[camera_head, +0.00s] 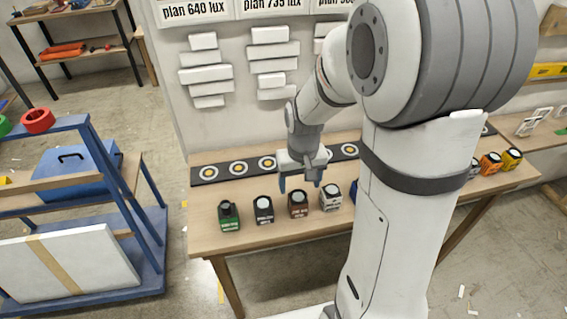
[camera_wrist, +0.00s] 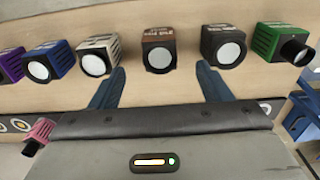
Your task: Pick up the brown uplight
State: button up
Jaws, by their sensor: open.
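The brown uplight (camera_head: 298,204) is a small box-shaped lamp with a round top lens, standing on the wooden table between the black and the white uplights. In the wrist view the brown uplight (camera_wrist: 159,50) lies ahead of the fingertips, near the middle of the gap. My gripper (camera_head: 299,186) is open and empty above the table, just behind the brown uplight in the head view. Its two blue fingers also show in the wrist view (camera_wrist: 160,78), apart from each other, with nothing between them.
A black uplight (camera_head: 264,209) and a green one (camera_head: 229,215) stand to the left, a white one (camera_head: 331,196) to the right, close by. A dark strip with ringed discs (camera_head: 237,168) lies along the table's back. White wall blocks (camera_head: 274,52) rise behind.

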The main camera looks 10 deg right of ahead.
aim_at(298, 196)
jog(key=shift+w+f, duration=0.65)
jog(key=shift+f, duration=0.6)
jog(key=f+p, duration=0.1)
jog(key=f, duration=0.6)
jog(key=shift+s+f+p, duration=0.15)
jog(key=shift+s+p, duration=0.05)
jog(key=shift+p, duration=0.15)
jog(key=c, duration=1.1)
jog(key=shift+c, duration=0.2)
